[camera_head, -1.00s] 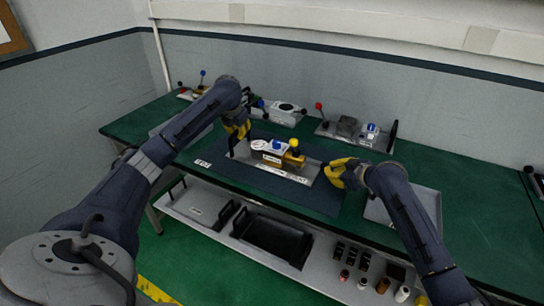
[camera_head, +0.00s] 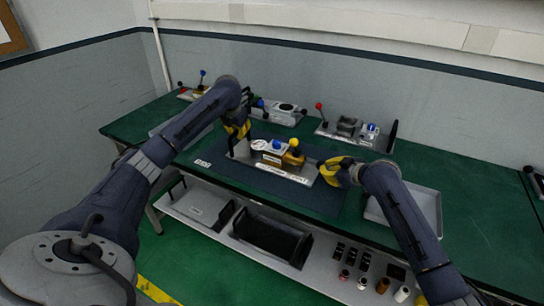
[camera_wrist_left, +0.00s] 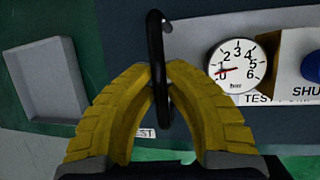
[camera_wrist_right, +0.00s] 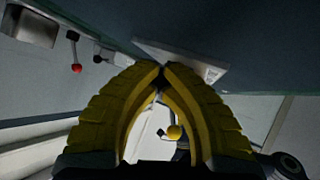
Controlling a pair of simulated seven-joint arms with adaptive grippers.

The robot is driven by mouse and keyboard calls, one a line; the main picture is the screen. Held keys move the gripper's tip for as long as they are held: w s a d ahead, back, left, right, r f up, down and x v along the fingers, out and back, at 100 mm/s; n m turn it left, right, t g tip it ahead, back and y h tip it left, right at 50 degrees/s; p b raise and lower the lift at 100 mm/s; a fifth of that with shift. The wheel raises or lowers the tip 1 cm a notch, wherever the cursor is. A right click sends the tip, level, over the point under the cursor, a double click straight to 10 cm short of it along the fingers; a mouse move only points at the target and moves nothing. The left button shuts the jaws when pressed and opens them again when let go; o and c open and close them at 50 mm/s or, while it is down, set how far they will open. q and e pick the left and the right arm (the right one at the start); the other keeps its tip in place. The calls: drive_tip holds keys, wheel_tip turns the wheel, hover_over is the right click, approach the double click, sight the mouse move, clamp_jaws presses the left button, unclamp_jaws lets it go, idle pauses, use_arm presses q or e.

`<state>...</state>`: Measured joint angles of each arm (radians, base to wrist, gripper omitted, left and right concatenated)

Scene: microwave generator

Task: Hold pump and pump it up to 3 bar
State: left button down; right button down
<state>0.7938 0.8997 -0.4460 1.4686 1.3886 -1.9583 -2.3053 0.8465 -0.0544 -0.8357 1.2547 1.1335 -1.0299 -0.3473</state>
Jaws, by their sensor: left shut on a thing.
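The pump (camera_head: 290,177) is a pale metal plate on the dark mat, with a gauge, a blue knob and a yellow-ball lever (camera_head: 294,144). My left gripper (camera_head: 238,131) is at its left end, its fingers closed around a black handle (camera_wrist_left: 156,40) in the left wrist view. The gauge (camera_wrist_left: 237,66) there reads 0 to 6, its red needle near the low end. My right gripper (camera_head: 326,168) is beside the plate's right end, fingertips together in the right wrist view (camera_wrist_right: 162,70), with nothing visible between them. The yellow ball (camera_wrist_right: 174,132) shows beyond its fingers, apart from them.
Other devices stand along the back, including one with a red-ball lever (camera_head: 319,106). A grey tray (camera_head: 428,208) lies to the right, partly behind my right arm. A shelf below holds black bins (camera_head: 270,240) and small items. Green tabletop is clear at the far right.

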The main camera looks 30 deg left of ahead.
sight(318, 167)
drive_tip(key=shift+s+a, duration=0.1)
drive_tip(key=shift+a, duration=0.65)
drive_tip(key=shift+s+a, duration=0.1)
drive_tip(key=shift+s+a+f, duration=0.1)
drive_tip(key=shift+a, duration=0.65)
drive_tip(key=shift+w+d, duration=0.15)
drive_tip(key=shift+d, duration=1.4)
drive_tip(key=shift+w+d, duration=0.15)
drive_tip(key=shift+d, duration=1.35)
drive_tip(key=shift+a, duration=0.1)
